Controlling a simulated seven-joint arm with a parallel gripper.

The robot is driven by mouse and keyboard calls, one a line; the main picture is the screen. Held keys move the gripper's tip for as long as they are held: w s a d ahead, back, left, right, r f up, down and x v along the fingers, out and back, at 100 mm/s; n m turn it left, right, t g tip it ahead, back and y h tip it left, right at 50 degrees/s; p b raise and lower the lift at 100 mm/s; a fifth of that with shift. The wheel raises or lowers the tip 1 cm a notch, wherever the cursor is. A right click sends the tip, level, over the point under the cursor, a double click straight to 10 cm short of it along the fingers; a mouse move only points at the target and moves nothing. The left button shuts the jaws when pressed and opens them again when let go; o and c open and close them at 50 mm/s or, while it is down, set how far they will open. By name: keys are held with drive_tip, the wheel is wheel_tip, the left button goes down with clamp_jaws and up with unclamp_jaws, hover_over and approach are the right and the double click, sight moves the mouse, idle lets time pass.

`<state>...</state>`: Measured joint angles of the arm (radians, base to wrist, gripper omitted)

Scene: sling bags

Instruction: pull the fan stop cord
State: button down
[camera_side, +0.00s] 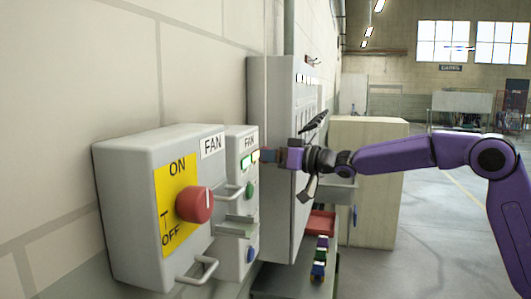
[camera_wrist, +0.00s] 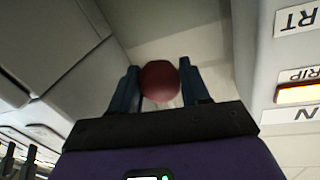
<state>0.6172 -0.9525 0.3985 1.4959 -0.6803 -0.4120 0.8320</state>
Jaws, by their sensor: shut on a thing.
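My gripper (camera_side: 270,156) reaches in from the right beside the fan panel, and its fingers are small in the side view. In the wrist view, my gripper (camera_wrist: 159,84) is shut on a dark red ball (camera_wrist: 159,80), one finger on each side of it. The ball looks like the knob of the stop cord. In the side view a thin pale cord (camera_side: 265,105) hangs down to the fingers. The narrow grey fan panel (camera_side: 232,165) stands left of my gripper, with a lit indicator, a green button (camera_side: 249,190) and a blue button (camera_side: 251,254).
A larger grey FAN switch box (camera_side: 130,190) with a red rotary knob (camera_side: 195,204) is nearest on the wall. A tall grey cabinet (camera_side: 280,110) stands behind my gripper. A red bin (camera_side: 320,223) and small coloured things (camera_side: 320,255) lie below. Open floor is to the right.

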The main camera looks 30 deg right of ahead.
drive_tip(key=c, duration=0.6)
unclamp_jaws()
drive_tip(key=shift+f, duration=0.2)
drive_tip(key=shift+o, duration=0.2)
drive_tip(key=shift+r, duration=0.1)
drive_tip(key=shift+s+d, duration=0.25)
drive_tip(key=shift+s, duration=0.1)
drive_tip(key=v, duration=1.6)
drive_tip(key=shift+s, duration=0.25)
